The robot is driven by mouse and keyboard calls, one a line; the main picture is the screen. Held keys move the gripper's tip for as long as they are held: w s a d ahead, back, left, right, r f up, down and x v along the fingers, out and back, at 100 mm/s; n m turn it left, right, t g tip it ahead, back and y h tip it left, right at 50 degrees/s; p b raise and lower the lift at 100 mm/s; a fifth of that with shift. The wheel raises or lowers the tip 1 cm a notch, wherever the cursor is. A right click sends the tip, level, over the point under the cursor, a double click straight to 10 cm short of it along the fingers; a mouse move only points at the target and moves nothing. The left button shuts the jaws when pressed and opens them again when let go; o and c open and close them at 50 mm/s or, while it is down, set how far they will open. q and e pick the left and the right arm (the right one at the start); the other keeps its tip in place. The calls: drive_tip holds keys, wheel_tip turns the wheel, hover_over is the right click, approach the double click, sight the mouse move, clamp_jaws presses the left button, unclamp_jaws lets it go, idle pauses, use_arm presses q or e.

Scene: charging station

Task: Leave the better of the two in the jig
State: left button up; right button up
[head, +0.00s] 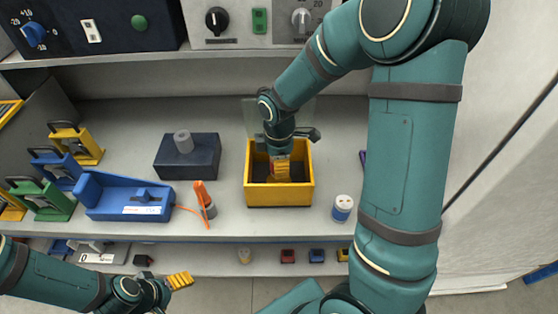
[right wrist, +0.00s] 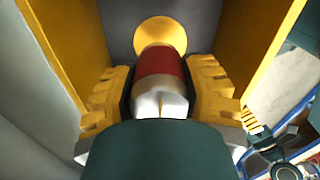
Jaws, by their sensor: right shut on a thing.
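My right gripper (head: 282,170) reaches down into a yellow bin (head: 279,197). The bin's walls (right wrist: 262,45) rise on both sides. A dark block (head: 186,165) with a grey cylinder (head: 183,141) upright on top stands left of the bin. A blue fixture (head: 115,200) with a white label lies further left. I cannot tell which is the jig. My left gripper (head: 180,280) is low, in front of the shelf; its opening is unclear.
A white pot with a blue band (head: 342,208) stands right of the bin. An orange tool (head: 204,202) stands left of it. Instrument panels (head: 260,22) line the shelf above. A lower shelf (head: 215,262) holds small blocks.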

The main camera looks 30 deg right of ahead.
drive_tip(key=shift+f+b, duration=1.25)
drive_tip(key=shift+f, duration=0.7)
drive_tip(key=o, duration=1.3)
drive_tip(key=shift+c, duration=0.2)
drive_tip(key=shift+r, duration=0.15)
wheel_tip(320, 180, up, 7)
drive_tip(key=shift+r, duration=0.15)
